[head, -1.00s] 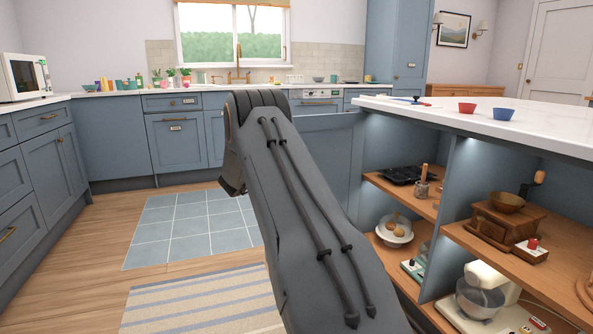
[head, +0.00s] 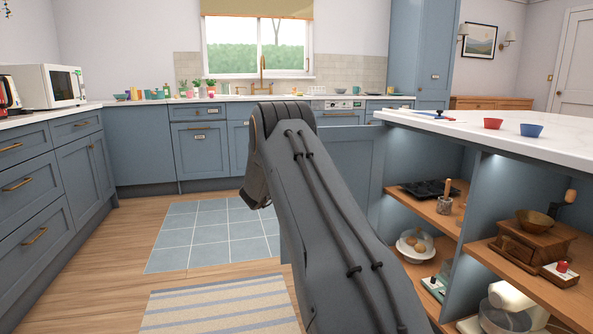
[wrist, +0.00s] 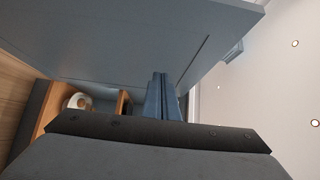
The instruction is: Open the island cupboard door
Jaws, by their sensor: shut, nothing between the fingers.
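The island cupboard door (head: 350,170) is a blue-grey panel. It stands swung out from the far end of the island (head: 455,127), partly hidden behind my arm, and the shelves beside it are open to view. In the wrist view a large blue-grey panel (wrist: 120,40), which looks like this door, fills the top. My gripper (wrist: 162,78) is shut and empty, its fingertips near or against the panel's face; I cannot tell whether they touch. In the head view my gripper is hidden behind my arm.
Island shelves hold a black tin (head: 430,189), a bowl of eggs (head: 414,246), a wooden grinder (head: 535,240) and a stand mixer (head: 505,310). Floor with a striped rug (head: 215,308) is clear at left.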

